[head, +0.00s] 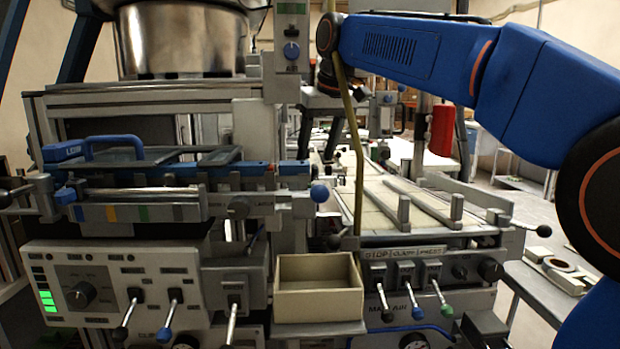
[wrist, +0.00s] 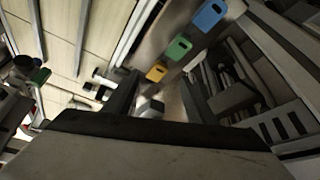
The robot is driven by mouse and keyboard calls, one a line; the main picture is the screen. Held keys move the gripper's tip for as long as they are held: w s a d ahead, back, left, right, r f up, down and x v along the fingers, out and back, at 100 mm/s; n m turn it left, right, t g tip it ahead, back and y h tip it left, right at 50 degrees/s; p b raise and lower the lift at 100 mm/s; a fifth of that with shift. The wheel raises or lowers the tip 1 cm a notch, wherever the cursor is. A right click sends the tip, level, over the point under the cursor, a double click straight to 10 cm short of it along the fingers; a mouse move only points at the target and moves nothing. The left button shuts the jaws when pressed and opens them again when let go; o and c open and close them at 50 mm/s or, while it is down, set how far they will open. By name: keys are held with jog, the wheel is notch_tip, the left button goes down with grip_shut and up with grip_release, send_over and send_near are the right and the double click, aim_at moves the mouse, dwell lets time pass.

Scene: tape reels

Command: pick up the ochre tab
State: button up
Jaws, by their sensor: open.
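The ochre tab (wrist: 156,73) is a small yellow-brown piece with a slot near one end, in the upper middle of the wrist view. It is the nearest to my gripper of a row of three tabs. My gripper (wrist: 158,92) is open, its two dark fingers pointing towards the ochre tab, which appears just beyond and between the fingertips. I cannot tell the remaining distance. I cannot make out the ochre tab there.
A green tab (wrist: 178,49) and a blue tab (wrist: 208,15) line up beyond the ochre one. Slotted grey machinery (wrist: 270,60) stands right of the row.

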jog(key=shift+x, duration=2.65)
jog(key=shift+d, duration=0.15)
jog(key=c, duration=1.2)
